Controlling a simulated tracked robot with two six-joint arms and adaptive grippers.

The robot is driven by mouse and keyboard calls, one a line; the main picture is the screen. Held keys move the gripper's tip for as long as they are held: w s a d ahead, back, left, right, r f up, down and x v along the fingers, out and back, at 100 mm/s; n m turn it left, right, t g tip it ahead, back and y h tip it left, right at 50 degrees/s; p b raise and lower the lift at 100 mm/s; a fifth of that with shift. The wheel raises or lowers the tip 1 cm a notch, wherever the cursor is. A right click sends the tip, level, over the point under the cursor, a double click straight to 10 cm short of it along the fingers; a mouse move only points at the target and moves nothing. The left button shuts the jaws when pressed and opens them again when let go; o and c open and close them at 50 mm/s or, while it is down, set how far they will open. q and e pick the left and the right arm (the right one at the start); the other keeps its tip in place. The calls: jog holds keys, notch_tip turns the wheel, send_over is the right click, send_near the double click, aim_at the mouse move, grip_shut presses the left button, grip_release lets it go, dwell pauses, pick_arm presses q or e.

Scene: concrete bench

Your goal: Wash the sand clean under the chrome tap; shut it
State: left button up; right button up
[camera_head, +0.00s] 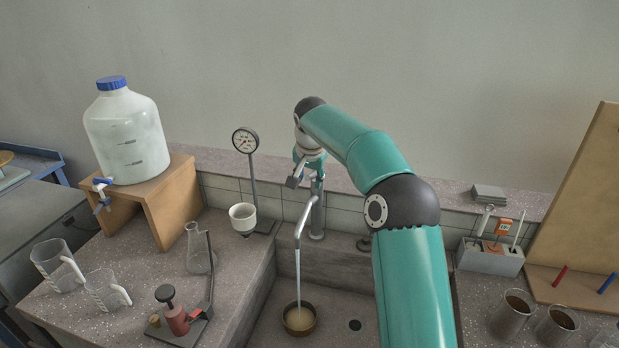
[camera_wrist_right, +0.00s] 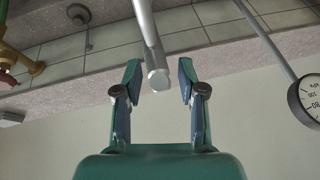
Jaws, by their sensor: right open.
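The chrome tap (camera_head: 307,217) stands at the back of the sink, and water runs from its spout. The stream falls into a round brass-rimmed pan (camera_head: 287,323) on the sink floor, holding pale, sandy-looking contents. My right gripper (camera_head: 306,172) is at the top of the tap, partly hidden by its own wrist. In the right wrist view its open fingers (camera_wrist_right: 158,82) stand on either side of the end of a chrome rod of the tap (camera_wrist_right: 149,40), with gaps on both sides. My left gripper is not in view.
A dial gauge (camera_head: 245,141) on a stand is left of the tap, near a white funnel cup (camera_head: 243,217). A brass tap with a red handle (camera_wrist_right: 18,65) shows in the wrist view. My right arm crosses the sink's right side.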

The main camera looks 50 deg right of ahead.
aim_at(309, 202)
jog(key=shift+f, duration=0.15)
grip_shut()
dwell(0.4)
jog(key=f+h+b, duration=0.1)
jog(key=b, duration=0.5)
jog(key=f+t+h+b, duration=0.1)
jog(key=f+b, duration=0.1)
jog(key=b, duration=0.5)
jog(key=shift+s+a+t+h, duration=0.15)
jog(key=shift+a+t+h, duration=0.15)
jog(key=shift+a+h, duration=0.1)
jog(key=shift+b, duration=0.7)
jog(key=shift+r, duration=0.15)
